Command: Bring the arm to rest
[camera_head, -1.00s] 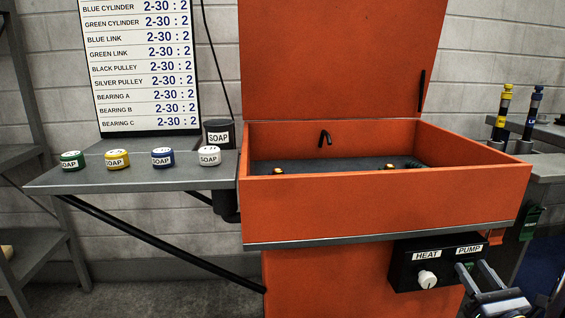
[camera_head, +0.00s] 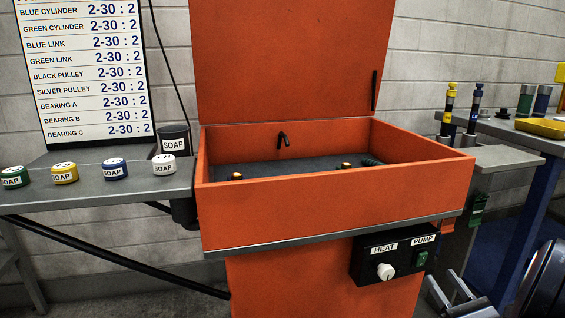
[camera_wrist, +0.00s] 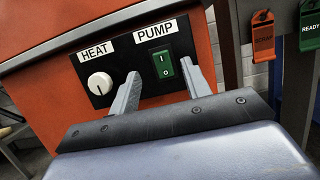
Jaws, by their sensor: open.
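My gripper (camera_wrist: 163,88) is open and empty in the wrist view, its two grey fingers spread in front of the control box. It also shows at the lower right of the head view (camera_head: 452,291), below and right of the control box. The black control box (camera_wrist: 143,60) carries a white HEAT knob (camera_wrist: 100,83) and a green PUMP switch (camera_wrist: 163,67). The switch sits between and beyond the fingertips. I cannot tell whether the fingers touch anything. Part of my arm shows at the lower right edge of the head view.
An orange washer (camera_head: 330,197) stands with its lid (camera_head: 290,60) raised. Several soap tubs stand on the grey side shelf (camera_head: 110,200) at left. At right is a bench (camera_head: 500,157) with yellow-topped and blue-topped cylinders. Orange and green tags (camera_wrist: 262,38) hang right of the box.

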